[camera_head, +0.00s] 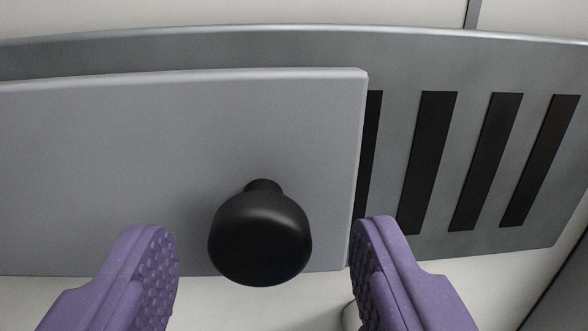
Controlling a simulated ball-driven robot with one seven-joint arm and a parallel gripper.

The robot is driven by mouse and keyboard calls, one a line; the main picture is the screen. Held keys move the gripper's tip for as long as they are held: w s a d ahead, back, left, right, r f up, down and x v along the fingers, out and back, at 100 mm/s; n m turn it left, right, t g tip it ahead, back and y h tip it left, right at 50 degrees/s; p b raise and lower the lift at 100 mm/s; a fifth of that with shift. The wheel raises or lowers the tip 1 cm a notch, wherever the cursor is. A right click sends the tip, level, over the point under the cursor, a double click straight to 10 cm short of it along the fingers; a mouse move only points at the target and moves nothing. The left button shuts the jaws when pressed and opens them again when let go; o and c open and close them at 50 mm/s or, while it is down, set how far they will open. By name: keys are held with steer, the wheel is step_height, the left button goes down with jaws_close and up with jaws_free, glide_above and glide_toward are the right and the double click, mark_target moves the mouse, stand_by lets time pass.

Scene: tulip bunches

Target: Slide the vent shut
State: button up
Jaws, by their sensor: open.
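The vent is a grey metal plate (480,65) with several dark slots (428,160) showing on its right side. A lighter grey sliding cover (130,160) lies over its left part, and its right edge partly covers the leftmost visible slot. A round black knob (260,240) stands out from the cover near its lower right. My gripper (265,245) is open, with one purple padded finger to the left of the knob and one to the right. The knob sits between the fingers in the picture, with gaps on both sides. I cannot tell how far the fingertips are in depth from it.
A pale wall (230,12) surrounds the vent plate, with a dark vertical seam (473,14) at the top right. A small pale rounded object (351,316) is partly hidden behind my right finger. A dark edge runs at the lower right.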

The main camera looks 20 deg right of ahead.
steer(key=shift+w+d, duration=0.1)
steer(key=shift+w, duration=0.75)
steer(key=shift+s, duration=0.1)
jaws_close()
steer(key=s+d+b, duration=0.1)
steer(key=d, duration=0.3)
steer(key=d+b, duration=0.1)
steer(key=d, duration=0.3)
steer(key=s+d+b, duration=0.1)
steer(key=d, duration=0.4)
steer(key=shift+s+d, duration=0.1)
steer(key=shift+s, duration=0.25)
steer(key=shift+r, duration=0.1)
steer(key=shift+c, duration=2)
jaws_free()
steer(key=o, duration=0.4)
steer(key=shift+d, duration=0.2)
